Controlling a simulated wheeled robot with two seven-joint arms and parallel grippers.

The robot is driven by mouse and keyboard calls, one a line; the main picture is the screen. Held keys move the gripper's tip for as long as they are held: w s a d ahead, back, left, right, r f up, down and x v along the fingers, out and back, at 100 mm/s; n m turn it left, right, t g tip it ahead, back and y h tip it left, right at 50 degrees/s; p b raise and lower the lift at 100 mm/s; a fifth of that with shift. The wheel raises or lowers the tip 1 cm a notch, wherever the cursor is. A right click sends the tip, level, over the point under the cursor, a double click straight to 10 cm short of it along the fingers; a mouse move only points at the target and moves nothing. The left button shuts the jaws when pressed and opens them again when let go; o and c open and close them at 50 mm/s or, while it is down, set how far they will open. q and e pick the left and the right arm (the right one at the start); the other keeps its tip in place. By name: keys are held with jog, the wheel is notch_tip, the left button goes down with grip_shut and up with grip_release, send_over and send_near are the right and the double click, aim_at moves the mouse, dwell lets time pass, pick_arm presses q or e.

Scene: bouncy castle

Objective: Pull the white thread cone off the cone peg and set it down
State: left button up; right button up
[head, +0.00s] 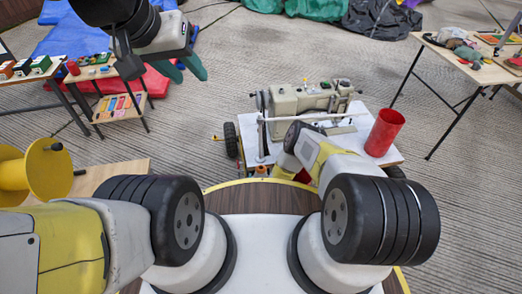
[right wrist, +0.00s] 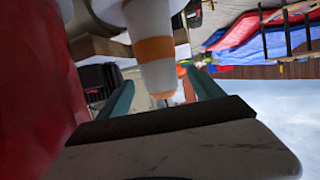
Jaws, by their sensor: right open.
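In the right wrist view, a white tapered cone with orange bands (right wrist: 152,45) points its narrow end down the picture. I cannot tell whether it is the thread cone or something else, and no peg shows clearly. My right gripper (right wrist: 160,84) is open, its teal fingers on either side of the cone's narrow end. Contact cannot be made out. In the head view my right arm hides that gripper and the cone. My left gripper (head: 186,70) is open and empty at the upper left, far from the sewing cart.
A beige sewing machine (head: 310,98) stands on a white-topped cart (head: 388,155). A red bin (head: 384,132) on its right side shows close at left in the right wrist view (right wrist: 30,80). Small tables stand left (head: 120,102) and right (head: 465,72). A yellow spool (head: 45,170) is at left.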

aim_at(261, 168)
jog(key=x, duration=0.7)
jog(key=shift+w, duration=0.2)
jog(key=shift+r, duration=0.1)
grip_shut()
